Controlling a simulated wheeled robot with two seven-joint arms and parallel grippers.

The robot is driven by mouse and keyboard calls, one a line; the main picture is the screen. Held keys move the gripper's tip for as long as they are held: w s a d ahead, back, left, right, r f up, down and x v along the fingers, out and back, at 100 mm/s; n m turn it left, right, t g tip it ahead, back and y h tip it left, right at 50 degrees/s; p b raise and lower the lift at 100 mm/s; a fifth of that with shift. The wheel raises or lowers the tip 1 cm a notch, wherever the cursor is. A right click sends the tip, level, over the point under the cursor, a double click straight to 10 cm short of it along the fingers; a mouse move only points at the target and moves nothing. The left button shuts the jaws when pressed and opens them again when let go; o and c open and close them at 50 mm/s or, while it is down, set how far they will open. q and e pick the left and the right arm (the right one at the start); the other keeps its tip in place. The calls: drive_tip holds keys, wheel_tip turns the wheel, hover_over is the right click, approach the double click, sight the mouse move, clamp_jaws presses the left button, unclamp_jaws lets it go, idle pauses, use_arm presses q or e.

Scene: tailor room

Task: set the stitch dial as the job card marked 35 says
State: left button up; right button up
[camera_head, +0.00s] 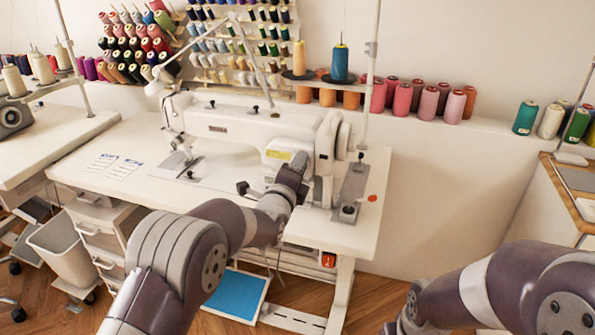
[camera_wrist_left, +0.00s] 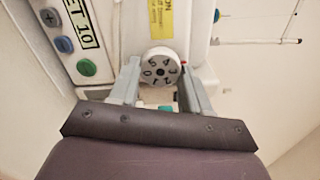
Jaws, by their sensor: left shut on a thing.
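The stitch dial (camera_wrist_left: 160,72) is a round, light grey knob with dark digits around its face, on the front of the white sewing machine (camera_head: 235,122). My left gripper (camera_wrist_left: 158,80) has one finger on each side of the dial and is shut on it. A small red mark sits just above the dial's right edge. In the head view my left gripper (camera_head: 298,166) covers the dial. Two white job cards lie on the table left of the machine, a left card (camera_head: 101,162) and a right card (camera_head: 123,168); their print is too small to read. My right gripper is out of view.
Beside the dial are a panel with a green button (camera_wrist_left: 87,67) and a label ending in "ET 10", and a yellow label (camera_wrist_left: 160,18). Thread cones line the wall shelf behind. A grey bin (camera_head: 62,245) stands below the table's left side.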

use_arm(q)
drive_tip(key=shift+f, duration=0.1)
idle(0.3)
drive_tip(key=o, duration=1.1)
drive_tip(key=shift+c, duration=0.2)
